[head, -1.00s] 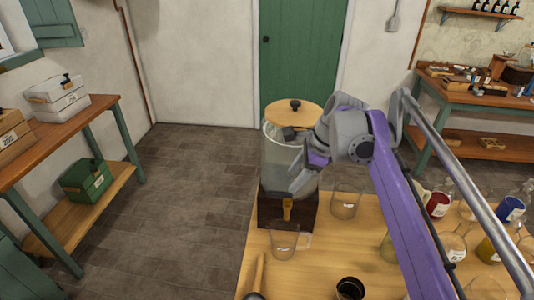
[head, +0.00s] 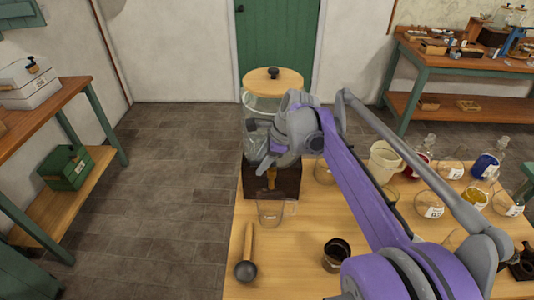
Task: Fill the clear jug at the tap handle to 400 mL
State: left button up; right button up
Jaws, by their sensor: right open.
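The clear jug (head: 270,213) stands upright on the wooden table, just in front of the dispenser's dark base and below the tap. Its handle is on the right side; I cannot make out a liquid level in it. The tap handle (head: 271,177) is a small orange-brown piece on the front of the base. The dispenser (head: 258,103) is a large glass vessel with a wooden lid and black knob. My right gripper (head: 258,160) is open and empty, in front of the glass, just above and left of the tap handle. My left gripper is out of view.
A cream pitcher (head: 384,161), a red-filled vessel (head: 415,165) and several flasks crowd the right side. A side shelf (head: 85,180) stands at left, with open floor between.

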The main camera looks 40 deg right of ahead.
jog(key=shift+f, duration=0.2)
grip_shut()
jog(key=shift+s+a+n+g+y, duration=0.1)
jog(key=shift+n+g+y, duration=0.1)
jog(key=shift+n, duration=0.4)
jog(key=shift+s+a+n+g+y, duration=0.1)
jog(key=shift+n+y, duration=0.1)
jog(key=shift+n, duration=0.4)
jog(key=shift+w+d+m+h, duration=0.15)
jog(key=shift+m+h, duration=0.1)
jog(key=shift+m, duration=0.4)
jog(key=shift+w+m+h, duration=0.1)
jog(key=shift+m+h, duration=0.15)
jog(key=shift+m, duration=0.4)
